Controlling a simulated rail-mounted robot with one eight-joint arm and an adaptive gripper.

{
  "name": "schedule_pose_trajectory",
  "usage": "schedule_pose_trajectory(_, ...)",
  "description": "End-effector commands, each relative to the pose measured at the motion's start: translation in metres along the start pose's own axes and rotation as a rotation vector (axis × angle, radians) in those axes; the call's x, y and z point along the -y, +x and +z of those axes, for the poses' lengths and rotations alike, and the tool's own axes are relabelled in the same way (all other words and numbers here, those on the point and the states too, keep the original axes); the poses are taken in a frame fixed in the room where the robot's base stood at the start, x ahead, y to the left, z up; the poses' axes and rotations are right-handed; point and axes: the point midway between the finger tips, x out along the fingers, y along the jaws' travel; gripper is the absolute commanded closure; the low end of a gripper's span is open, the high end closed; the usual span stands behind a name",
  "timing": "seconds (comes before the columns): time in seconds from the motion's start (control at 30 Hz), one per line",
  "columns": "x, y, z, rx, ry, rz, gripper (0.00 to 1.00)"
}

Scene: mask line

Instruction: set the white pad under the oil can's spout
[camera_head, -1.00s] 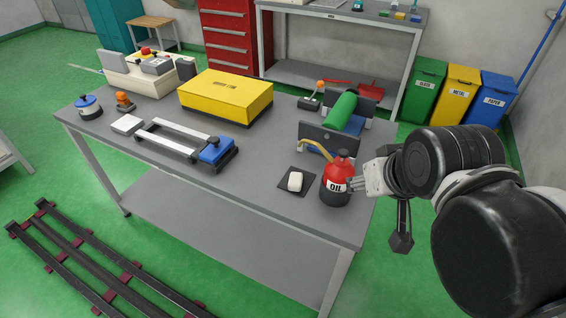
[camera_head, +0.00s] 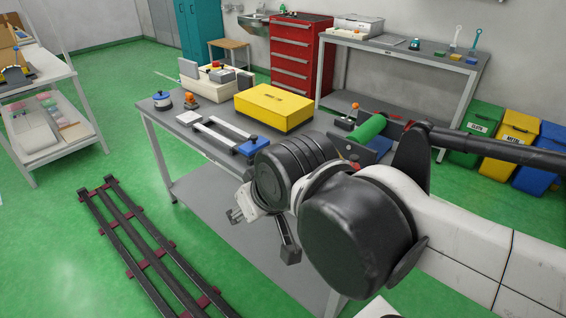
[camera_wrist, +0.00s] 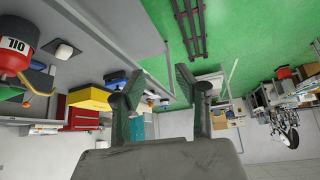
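In the head view my arm hides the oil can. The wrist view, which is turned upside down, shows the red and black oil can (camera_wrist: 14,48) at the left edge, its yellow spout (camera_wrist: 38,84) toward the bench. Beside it a small white block (camera_wrist: 64,51) lies on a dark square mat. In the head view a flat white square (camera_head: 188,118) lies on the bench's left part. I cannot tell which white piece is the pad. My gripper (camera_wrist: 157,72) is open and empty; in the head view it (camera_head: 236,215) is off the bench's front edge, apart from everything.
The bench (camera_head: 200,142) holds a yellow box (camera_head: 273,105), a metal frame with a blue block (camera_head: 252,146), a blue-lidded jar (camera_head: 162,101) and a green roller (camera_head: 367,129). Dark rails (camera_head: 140,245) lie on the floor in front. The floor between is clear.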

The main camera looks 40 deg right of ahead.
Motion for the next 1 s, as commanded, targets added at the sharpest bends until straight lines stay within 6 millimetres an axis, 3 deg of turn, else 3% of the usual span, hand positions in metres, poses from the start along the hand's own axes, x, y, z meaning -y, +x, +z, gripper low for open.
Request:
schedule_pose_trajectory(0.27,0.0,0.0,0.0,0.0,0.0,0.0,0.68)
schedule_pose_trajectory(0.43,-0.003,0.001,-0.003,0.004,0.013,0.006,0.48)
schedule_pose_trajectory(0.53,-0.011,0.005,-0.011,0.016,0.049,0.025,0.46)
schedule_pose_trajectory(0.77,-0.056,0.026,-0.043,0.069,0.221,0.116,0.46)
schedule_pose_trajectory(1.0,-0.117,0.06,-0.07,0.121,0.428,0.227,0.46)
